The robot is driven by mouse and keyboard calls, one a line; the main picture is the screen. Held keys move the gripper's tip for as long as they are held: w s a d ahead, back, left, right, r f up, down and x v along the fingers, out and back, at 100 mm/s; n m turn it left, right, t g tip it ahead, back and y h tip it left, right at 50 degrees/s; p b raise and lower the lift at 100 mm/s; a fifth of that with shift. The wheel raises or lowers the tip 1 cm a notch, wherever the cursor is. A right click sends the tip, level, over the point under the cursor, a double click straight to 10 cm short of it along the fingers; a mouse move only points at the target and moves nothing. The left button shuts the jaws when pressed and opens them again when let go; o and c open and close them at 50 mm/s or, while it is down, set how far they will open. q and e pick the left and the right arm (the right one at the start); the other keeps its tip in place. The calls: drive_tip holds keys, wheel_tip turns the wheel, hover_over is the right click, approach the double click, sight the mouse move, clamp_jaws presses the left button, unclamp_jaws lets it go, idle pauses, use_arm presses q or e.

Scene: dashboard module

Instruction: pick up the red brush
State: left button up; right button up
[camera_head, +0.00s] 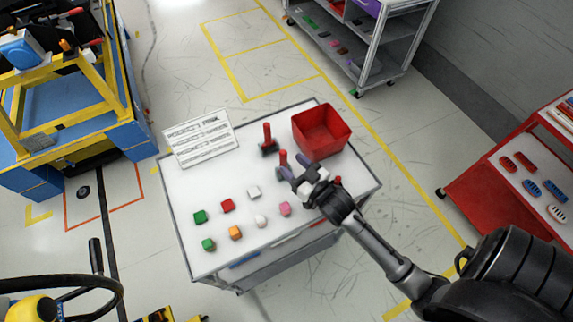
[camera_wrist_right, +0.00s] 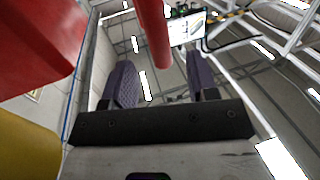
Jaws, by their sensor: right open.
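Two upright red brushes with dark bases stand near the middle of the white cart top. The farther red brush (camera_head: 267,138) stands clear of my gripper. The nearer red brush (camera_head: 283,158) is right at my right gripper (camera_head: 294,172), which partly hides its lower part. My right gripper is open. In the right wrist view, a red rod (camera_wrist_right: 153,35), which looks like a brush handle, shows between the two open fingers (camera_wrist_right: 160,82), with gaps visible on both sides. My left gripper is not in view.
A red bin (camera_head: 322,130) stands at the cart's back right, just beyond the gripper. Several coloured blocks, including an orange one (camera_head: 235,232), lie on the front left. Another small red thing (camera_head: 338,181) is partly hidden beside my wrist.

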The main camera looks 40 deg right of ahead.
sight(286, 159)
drive_tip(key=shift+w, duration=3.2)
clamp_jaws()
